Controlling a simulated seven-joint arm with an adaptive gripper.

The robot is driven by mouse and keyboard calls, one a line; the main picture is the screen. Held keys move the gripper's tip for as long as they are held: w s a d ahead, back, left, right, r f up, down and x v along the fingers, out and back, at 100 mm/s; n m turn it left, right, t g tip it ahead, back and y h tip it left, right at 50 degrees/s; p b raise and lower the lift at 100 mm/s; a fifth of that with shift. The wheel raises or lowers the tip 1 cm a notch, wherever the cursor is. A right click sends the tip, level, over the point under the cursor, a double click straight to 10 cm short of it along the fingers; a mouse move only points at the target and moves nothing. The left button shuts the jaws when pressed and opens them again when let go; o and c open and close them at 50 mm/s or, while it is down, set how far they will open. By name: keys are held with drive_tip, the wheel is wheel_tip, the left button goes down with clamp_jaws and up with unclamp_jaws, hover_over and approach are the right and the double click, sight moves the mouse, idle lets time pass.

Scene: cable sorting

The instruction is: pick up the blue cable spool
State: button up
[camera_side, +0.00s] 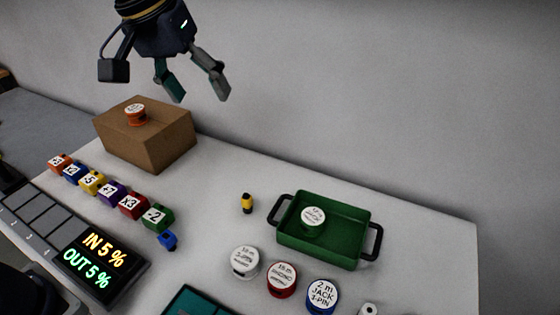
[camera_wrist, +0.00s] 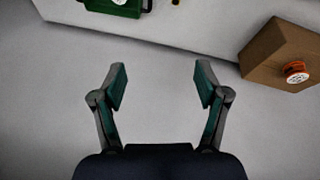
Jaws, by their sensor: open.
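The blue cable spool (camera_side: 322,294) stands on the white table at the front, with a white top label reading "2 m JACK 3-PIN". A red spool (camera_side: 282,279) and a white spool (camera_side: 245,262) stand in a row to its left. My gripper (camera_side: 198,98) is open and empty, high above the back of the table, far up and left of the blue spool. In the wrist view my gripper (camera_wrist: 161,85) has its two fingers spread with nothing between them. The blue spool does not show in the wrist view.
A green tray (camera_side: 285,238) with handles holds a green spool (camera_side: 312,221). A brown box (camera_side: 160,145) carries an orange spool (camera_side: 135,114). Several numbered coloured blocks (camera_side: 112,193) line the left, beside a display panel (camera_side: 88,262). A small yellow-and-black piece (camera_side: 247,203) stands left of the tray.

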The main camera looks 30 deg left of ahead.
drive_tip(key=w+d+f+m+g, duration=0.2)
drive_tip(key=d+f, duration=0.4)
drive_tip(key=d, duration=0.7)
drive_tip(key=m+g+y, duration=0.1)
drive_tip(key=m+g, duration=0.1)
drive_tip(key=m, duration=0.1)
hover_over(323, 294)
wheel_tip(323, 294, down, 14)
drive_tip(key=r, duration=0.1)
drive_tip(key=f, duration=1)
drive_tip(key=shift+a+f, duration=0.2)
drive_tip(key=shift+f, duration=0.05)
drive_tip(key=shift+d+f, duration=0.15)
drive_tip(key=shift+f, duration=2.95)
drive_tip(key=c, duration=1)
drive_tip(key=shift+r, duration=0.2)
